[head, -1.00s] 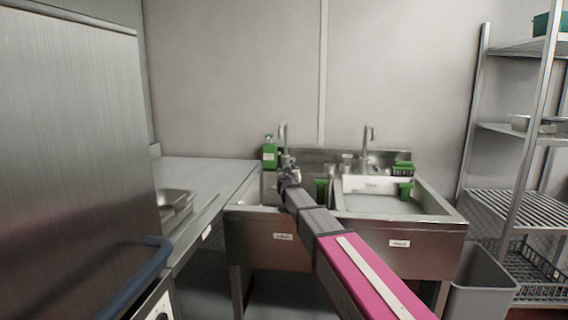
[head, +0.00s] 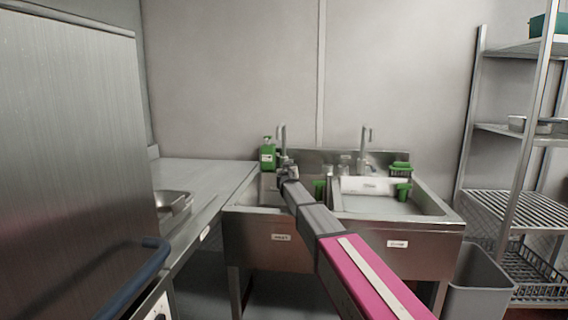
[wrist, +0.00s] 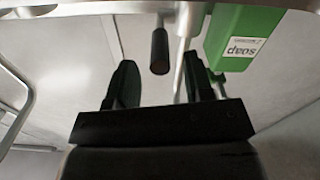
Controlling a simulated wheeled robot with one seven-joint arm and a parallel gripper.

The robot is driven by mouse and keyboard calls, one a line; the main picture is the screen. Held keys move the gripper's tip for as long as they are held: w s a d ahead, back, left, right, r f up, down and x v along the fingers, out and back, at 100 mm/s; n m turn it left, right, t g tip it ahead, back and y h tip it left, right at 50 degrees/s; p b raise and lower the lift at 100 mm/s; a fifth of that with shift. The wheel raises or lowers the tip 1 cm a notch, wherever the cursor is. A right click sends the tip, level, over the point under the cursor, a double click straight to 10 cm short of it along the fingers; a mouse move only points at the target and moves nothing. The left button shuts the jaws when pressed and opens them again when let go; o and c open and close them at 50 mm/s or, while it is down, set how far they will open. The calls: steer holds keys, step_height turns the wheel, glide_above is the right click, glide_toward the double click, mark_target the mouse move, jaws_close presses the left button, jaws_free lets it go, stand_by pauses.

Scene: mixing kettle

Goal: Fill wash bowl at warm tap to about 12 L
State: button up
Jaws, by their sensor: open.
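The left sink bowl (head: 245,200) and the right sink bowl (head: 432,204) share one steel unit against the wall; their front labels are too small to read surely. A left tap (head: 282,140) and a right tap (head: 364,145) rise at the back. My gripper (head: 288,171) reaches over the left bowl, near the left tap's base. In the wrist view my gripper (wrist: 160,72) is open. A dark, rod-like handle (wrist: 159,48) shows between or just beyond its fingers; contact cannot be told. My arm partly hides the left bowl, and its water level cannot be seen.
A green soap bottle (head: 268,154) stands close left of the left tap. Green items (head: 404,190) sit around the right bowl. A steel counter (head: 200,172) adjoins at left, a grey bin (head: 479,285) and wire shelving (head: 505,205) at right.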

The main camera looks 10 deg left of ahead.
steer(key=shift+w, duration=1.25)
steer(key=shift+w, duration=0.15)
steer(key=shift+c, duration=0.3)
jaws_close()
